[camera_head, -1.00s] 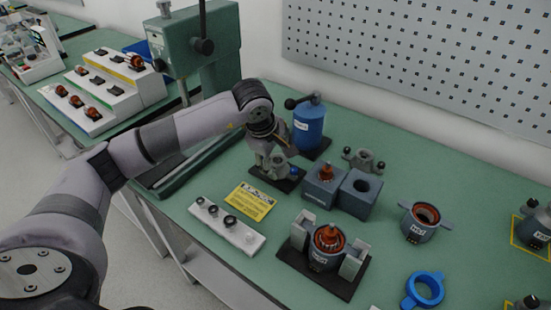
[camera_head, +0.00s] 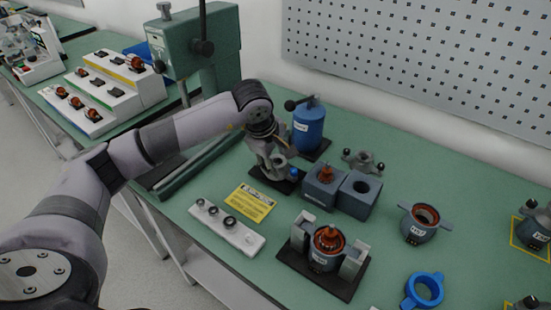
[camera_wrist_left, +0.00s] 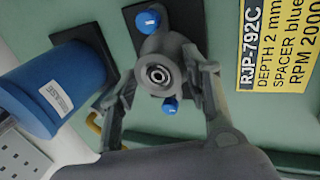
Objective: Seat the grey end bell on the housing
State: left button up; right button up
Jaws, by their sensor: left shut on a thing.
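The grey end bell (camera_wrist_left: 177,52) has a bearing ring at its centre and two blue knobs, seen from above in the left wrist view. In the head view the end bell (camera_head: 275,165) is at a small black stand (camera_head: 262,178), partly hidden by my gripper; whether it touches the stand I cannot tell. My left gripper (camera_wrist_left: 165,80) is shut on it, one finger on each side; it also shows in the head view (camera_head: 271,156). A housing (camera_head: 322,257) with an orange-brown winding and a shaft stands between grey blocks on a black base. My right gripper is not in view.
A blue cylinder (camera_head: 308,130) stands close behind my gripper. Two blue-grey blocks (camera_head: 358,196) are right of it, with another grey end bell (camera_head: 363,163) behind. A yellow card (camera_head: 250,203), a white ring strip (camera_head: 225,228), another housing (camera_head: 420,228) and a blue ring (camera_head: 409,301) lie around.

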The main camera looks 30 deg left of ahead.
pick_arm(q)
jog(key=shift+f, duration=0.1)
jog(key=shift+r+p, duration=0.35)
jog(key=shift+r, duration=0.15)
jog(key=c, duration=0.4)
jog(key=shift+r+p, duration=0.7)
jog(key=shift+r, duration=0.75)
jog(key=shift+w, duration=0.1)
